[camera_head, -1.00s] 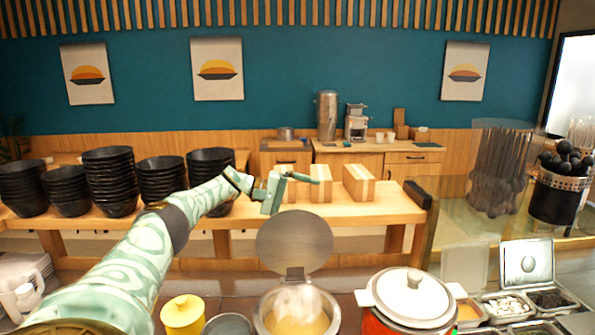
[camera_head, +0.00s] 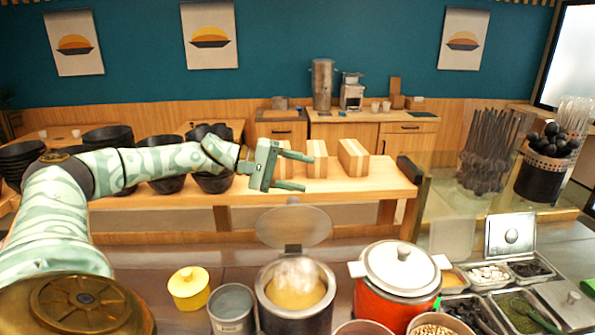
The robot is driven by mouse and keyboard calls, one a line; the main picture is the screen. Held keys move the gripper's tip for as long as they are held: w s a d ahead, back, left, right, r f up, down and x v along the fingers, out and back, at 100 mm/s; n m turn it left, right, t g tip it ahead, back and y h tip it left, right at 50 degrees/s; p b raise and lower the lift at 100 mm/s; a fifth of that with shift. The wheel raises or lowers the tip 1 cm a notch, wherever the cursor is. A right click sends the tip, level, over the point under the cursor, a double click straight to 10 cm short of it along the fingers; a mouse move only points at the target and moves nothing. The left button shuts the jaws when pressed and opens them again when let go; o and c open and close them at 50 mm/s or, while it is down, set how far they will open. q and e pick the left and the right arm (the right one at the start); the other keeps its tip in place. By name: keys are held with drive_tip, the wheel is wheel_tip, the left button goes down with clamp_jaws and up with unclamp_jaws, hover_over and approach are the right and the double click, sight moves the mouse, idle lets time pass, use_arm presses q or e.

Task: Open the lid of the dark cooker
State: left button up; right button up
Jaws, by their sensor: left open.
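The dark cooker (camera_head: 268,318) stands at the bottom centre with its round grey lid (camera_head: 293,227) raised behind its rim. The pot is open, and yellowish contents with pale steam show inside. My left gripper (camera_head: 304,172) is open and empty. In the picture it is above the raised lid, apart from it, with its fingers pointing right. My right gripper is not in view.
A red cooker (camera_head: 372,305) with a shut white lid (camera_head: 402,266) stands to the right. A yellow lidded pot (camera_head: 189,288) and a grey canister (camera_head: 231,309) stand to the left. Topping trays (camera_head: 517,300) fill the right. Black bowls (camera_head: 166,184) stand behind.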

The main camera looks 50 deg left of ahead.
use_arm(q)
drive_tip(key=shift+c, duration=1.2)
drive_tip(key=shift+m+t+h, duration=0.3)
drive_tip(key=shift+m+h, duration=0.1)
drive_tip(key=r, duration=0.1)
drive_tip(key=w+d+r, duration=0.1)
drive_tip(key=r+p, duration=0.1)
drive_tip(key=r, duration=0.1)
drive_tip(key=shift+w+d, duration=0.2)
drive_tip(key=shift+w, duration=0.05)
clamp_jaws()
drive_tip(key=w+d+r+m+g+h+p, duration=0.1)
drive_tip(key=w+d+r+m+g+p, duration=0.2)
drive_tip(key=d+m, duration=0.35)
drive_tip(key=m+g+y+p, duration=0.2)
drive_tip(key=m+g+y, duration=0.8)
drive_tip(key=m, duration=1.9)
hover_over(307, 217)
drive_tip(key=s+d, duration=0.2)
wheel_tip(307, 217, down, 15)
drive_tip(key=y, duration=0.1)
drive_tip(key=shift+a+t, duration=0.25)
drive_tip(key=shift+t, duration=0.15)
